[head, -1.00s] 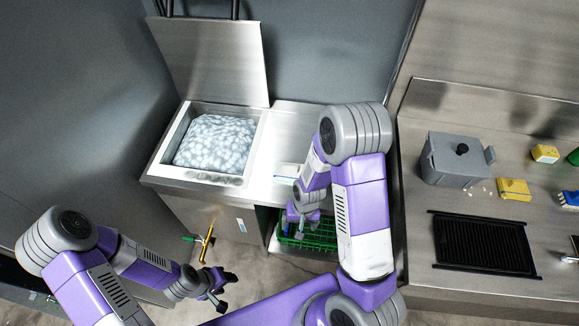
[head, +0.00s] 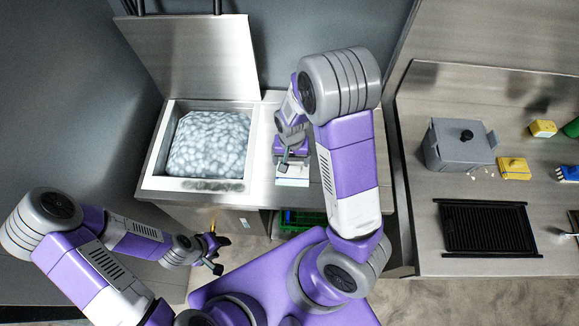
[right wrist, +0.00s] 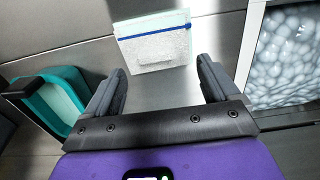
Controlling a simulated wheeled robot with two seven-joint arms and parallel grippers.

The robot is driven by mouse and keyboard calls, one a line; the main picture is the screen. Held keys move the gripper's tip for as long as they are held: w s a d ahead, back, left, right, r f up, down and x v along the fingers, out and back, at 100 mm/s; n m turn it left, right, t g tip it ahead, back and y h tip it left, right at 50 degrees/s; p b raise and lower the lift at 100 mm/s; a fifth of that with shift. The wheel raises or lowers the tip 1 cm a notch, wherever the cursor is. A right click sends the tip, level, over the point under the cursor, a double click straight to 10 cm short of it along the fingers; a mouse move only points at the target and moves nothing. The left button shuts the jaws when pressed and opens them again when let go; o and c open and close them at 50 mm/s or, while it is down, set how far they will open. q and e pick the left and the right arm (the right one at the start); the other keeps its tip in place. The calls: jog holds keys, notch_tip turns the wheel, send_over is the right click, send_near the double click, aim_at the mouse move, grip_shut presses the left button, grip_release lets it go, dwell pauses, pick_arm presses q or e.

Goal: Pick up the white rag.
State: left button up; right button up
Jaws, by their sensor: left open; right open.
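The white rag (right wrist: 158,48) lies flat on the steel counter in the right wrist view, with a blue stripe near its far edge and a pale green border. In the head view the rag (head: 292,182) is partly hidden beneath my right gripper (head: 290,165). In the right wrist view my right gripper (right wrist: 162,68) is open and empty, with the rag ahead of and between its fingers, apparently not touching. My left gripper (head: 216,256) is open and empty, in front of the counter at lower left, away from the rag.
An open ice bin (head: 158,152) with a raised lid (head: 195,60) stands left of the rag. A teal container (right wrist: 52,105) shows at left in the right wrist view. A green basket (head: 303,219) sits below the counter.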

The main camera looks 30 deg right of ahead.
aim_at(293, 168)
jog(key=f, duration=0.5)
jog(key=shift+s+d, duration=0.2)
jog(key=shift+s, duration=0.1)
jog(key=shift+f, duration=0.3)
jog(key=c, duration=1.2)
notch_tip(293, 168, up, 10)
jog(key=shift+r+p, duration=0.1)
jog(key=shift+p, duration=0.45)
